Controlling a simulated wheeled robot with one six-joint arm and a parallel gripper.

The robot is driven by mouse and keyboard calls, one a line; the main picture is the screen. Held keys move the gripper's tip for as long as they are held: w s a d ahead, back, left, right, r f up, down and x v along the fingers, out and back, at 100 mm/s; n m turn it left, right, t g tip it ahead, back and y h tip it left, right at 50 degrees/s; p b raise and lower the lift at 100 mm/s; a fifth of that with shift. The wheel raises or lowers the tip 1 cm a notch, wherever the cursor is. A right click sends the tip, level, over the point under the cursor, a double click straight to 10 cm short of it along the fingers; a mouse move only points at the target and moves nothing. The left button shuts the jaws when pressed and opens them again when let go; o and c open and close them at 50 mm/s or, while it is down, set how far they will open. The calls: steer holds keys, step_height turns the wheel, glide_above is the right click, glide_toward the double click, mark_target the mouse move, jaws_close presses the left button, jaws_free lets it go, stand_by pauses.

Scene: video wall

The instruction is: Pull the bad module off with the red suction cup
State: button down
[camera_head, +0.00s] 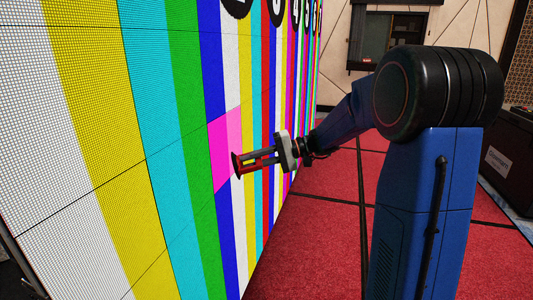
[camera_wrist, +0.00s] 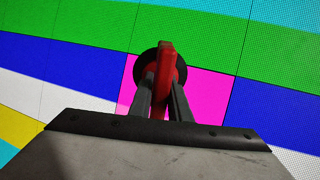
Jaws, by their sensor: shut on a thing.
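The bad module (camera_head: 220,152) shows as a plain magenta and pink patch that breaks the colour bars of the video wall. In the wrist view it is the magenta square (camera_wrist: 206,95) among green, blue and white. The red suction cup (camera_head: 238,165) has a black round pad and a red handle; the handle also shows in the wrist view (camera_wrist: 166,72). My gripper (camera_head: 262,160) is shut on the red handle, its dark fingers on either side. The pad is at the magenta patch; whether it touches cannot be told.
The video wall (camera_head: 90,100) fills the left side, with numbered black discs along its top. A dark case (camera_head: 510,165) stands at the right edge. A window (camera_head: 390,40) is in the back wall.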

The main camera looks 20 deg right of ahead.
steer(key=w+d+r+m+t, duration=0.1)
steer(key=w+d+m+t, duration=0.35)
steer(key=d+t, duration=0.25)
steer(key=shift+s+a+x, duration=0.1)
steer(key=shift+s+x, duration=0.05)
steer(key=shift+x, duration=2)
steer(key=shift+s+a+x, duration=0.1)
steer(key=shift+s+x, duration=0.05)
steer(key=shift+x, duration=1.95)
steer(key=shift+w+a+r, duration=0.1)
steer(key=shift+w+a, duration=0.1)
steer(key=shift+a, duration=0.05)
steer(key=shift+s+d, duration=0.4)
steer(key=shift+d, duration=0.15)
steer(key=v, duration=0.6)
steer(key=shift+s+d, duration=0.2)
stand_by(0.9)
steer(key=shift+s, duration=0.1)
stand_by(0.5)
